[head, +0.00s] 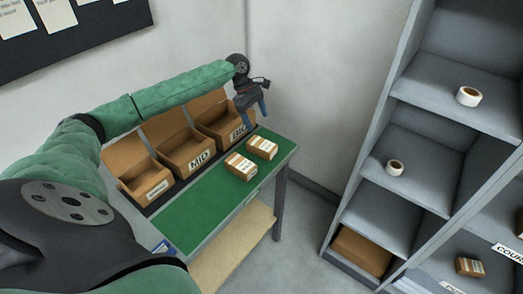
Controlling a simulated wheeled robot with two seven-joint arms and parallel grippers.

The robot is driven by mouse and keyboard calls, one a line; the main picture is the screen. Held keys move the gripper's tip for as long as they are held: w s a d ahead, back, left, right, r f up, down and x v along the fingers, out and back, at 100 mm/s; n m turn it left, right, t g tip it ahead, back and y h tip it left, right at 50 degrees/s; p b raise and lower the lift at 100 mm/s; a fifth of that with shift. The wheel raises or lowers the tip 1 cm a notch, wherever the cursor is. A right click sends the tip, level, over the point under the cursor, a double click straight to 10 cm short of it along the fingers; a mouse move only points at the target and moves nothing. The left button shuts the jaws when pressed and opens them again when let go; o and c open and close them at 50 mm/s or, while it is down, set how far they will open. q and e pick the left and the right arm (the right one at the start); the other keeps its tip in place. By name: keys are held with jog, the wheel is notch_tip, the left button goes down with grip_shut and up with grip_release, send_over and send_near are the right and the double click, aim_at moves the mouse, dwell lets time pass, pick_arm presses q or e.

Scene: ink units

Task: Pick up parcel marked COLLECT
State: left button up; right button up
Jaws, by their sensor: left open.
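Two small brown parcels with white labels lie on the green bench top (190,215): a nearer one (241,166) and a farther one (263,148). Their label text is too small to read, so I cannot tell whether either says COLLECT. A third small labelled parcel (469,266) sits on a shelf at the lower right, its label also unreadable. My left gripper (255,117) is open and empty, fingers pointing down, in front of the right-hand bin and beyond the two bench parcels. It appears apart from them. My right gripper is not in view.
Several open cardboard bins stand along the back of the bench, one marked MID (201,162).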

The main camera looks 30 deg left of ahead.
pick_arm(q)
jog(key=b, duration=0.4)
send_near(261, 143)
jog(key=x, duration=0.2)
jog(key=shift+w+d+f, duration=0.25)
jog(key=shift+w+f, duration=0.05)
jog(key=shift+f, duration=0.25)
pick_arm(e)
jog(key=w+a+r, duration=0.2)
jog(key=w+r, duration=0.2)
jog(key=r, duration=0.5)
pick_arm(q)
jog(key=shift+f, duration=0.2)
jog(key=shift+p+x, duration=0.45)
jog(key=shift+x, duration=0.3)
jog(key=x, duration=0.1)
jog(key=p+x, duration=0.1)
jog(key=x, duration=0.1)
jog(key=p+x, duration=0.1)
jog(key=shift+s+d, duration=0.3)
jog(key=shift+s, duration=0.05)
jog(key=shift+d+f, duration=0.15)
jog(key=shift+f, duration=0.6)
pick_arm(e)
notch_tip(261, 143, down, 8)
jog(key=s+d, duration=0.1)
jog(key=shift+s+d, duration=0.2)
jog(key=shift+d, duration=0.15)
